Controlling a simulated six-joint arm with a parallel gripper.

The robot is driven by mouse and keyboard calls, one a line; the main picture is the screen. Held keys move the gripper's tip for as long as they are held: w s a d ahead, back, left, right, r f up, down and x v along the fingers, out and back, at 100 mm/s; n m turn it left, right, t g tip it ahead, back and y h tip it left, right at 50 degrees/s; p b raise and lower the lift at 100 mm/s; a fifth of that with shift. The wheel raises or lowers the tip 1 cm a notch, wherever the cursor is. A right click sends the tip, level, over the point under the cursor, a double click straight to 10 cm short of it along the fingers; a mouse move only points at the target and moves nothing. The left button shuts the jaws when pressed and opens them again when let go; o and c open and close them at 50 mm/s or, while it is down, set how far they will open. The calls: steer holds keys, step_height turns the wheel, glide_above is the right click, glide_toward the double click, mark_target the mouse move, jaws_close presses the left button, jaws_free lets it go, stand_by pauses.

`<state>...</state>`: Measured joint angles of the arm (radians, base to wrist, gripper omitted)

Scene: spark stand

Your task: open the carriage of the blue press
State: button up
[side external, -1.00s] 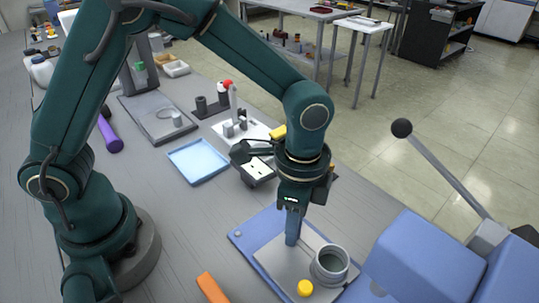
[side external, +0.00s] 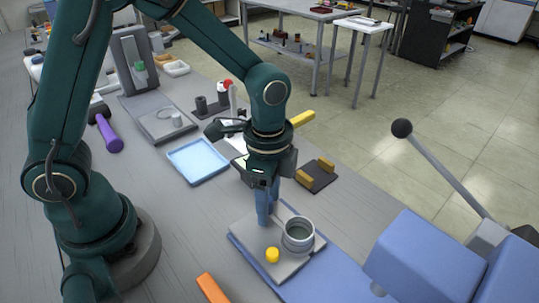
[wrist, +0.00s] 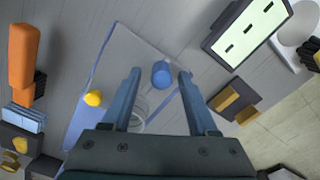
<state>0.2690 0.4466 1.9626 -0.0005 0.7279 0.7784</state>
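The blue press (side external: 425,255) stands at the lower right, with a grey lever ending in a dark ball (side external: 401,128). Its grey carriage plate (side external: 249,239) lies at the left end of the blue base (side external: 335,283), clear of the press head. The plate carries a grey cup (side external: 298,235) and a yellow knob (side external: 272,255). My gripper (side external: 266,221) points down at the plate's far side. In the wrist view its fingers (wrist: 158,74) are spread around a blue peg (wrist: 162,74), with a visible gap at the left; contact at the right is unclear.
A light-blue tray (side external: 198,162) lies left of my gripper. A dark block with yellow pieces (side external: 318,175) is to the right. An orange bar (side external: 212,289) lies at the front edge and a purple cylinder (side external: 109,134) at left. Bare table lies between tray and orange bar.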

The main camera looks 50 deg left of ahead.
steer(key=shift+r, duration=2.6)
steer(key=s+a+r+n+t, duration=0.3)
steer(key=a+r+n+t, duration=0.15)
steer(key=r, duration=0.45)
steer(key=s+a+f+n+t, duration=0.1)
steer(key=s+a+n, duration=0.1)
steer(key=s+n, duration=0.3)
steer(key=shift+s+a+n, duration=0.25)
steer(key=shift+s+n, duration=0.15)
steer(key=shift+n, duration=0.85)
